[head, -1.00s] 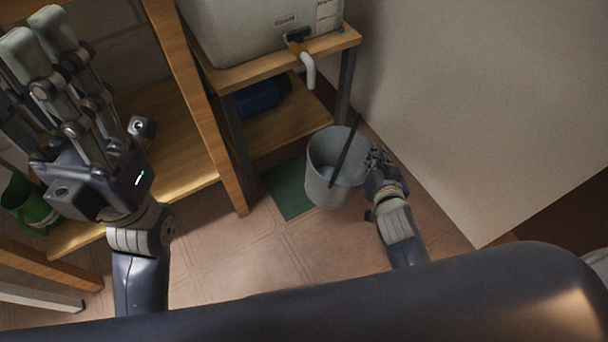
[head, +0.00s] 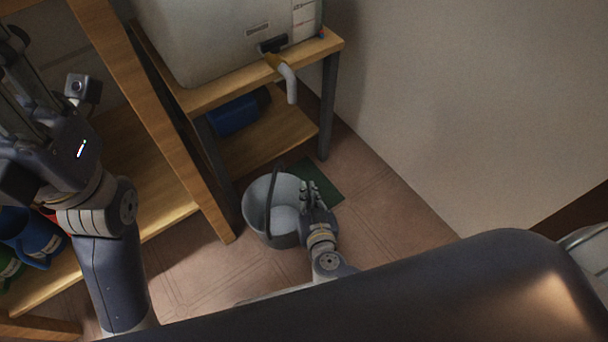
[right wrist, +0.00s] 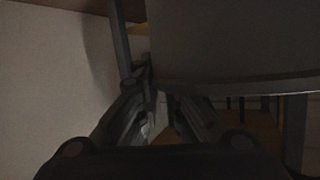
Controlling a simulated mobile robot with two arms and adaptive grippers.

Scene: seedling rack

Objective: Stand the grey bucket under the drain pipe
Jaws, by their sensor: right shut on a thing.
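The grey bucket (head: 256,215) is at the front of the low stand, with its dark handle (head: 270,190) raised across its mouth. My right gripper (head: 310,194) is shut on the bucket's right side at the rim. In the right wrist view the bucket's wall (right wrist: 235,45) fills the upper right, beside the gripper's fingers (right wrist: 152,92). I cannot tell whether the bucket touches the floor. The pale drain pipe (head: 289,84) hangs from the tank (head: 215,40), above and behind the bucket. My left gripper (head: 25,85) is cut off at the left edge; its fingertips are out of view.
A green mat (head: 322,184) lies on the floor, partly hidden by the bucket and gripper. The wooden stand (head: 262,75) has a blue object (head: 236,115) on its lower shelf. A wooden rack (head: 165,120) stands left, and a pale wall (head: 440,110) right.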

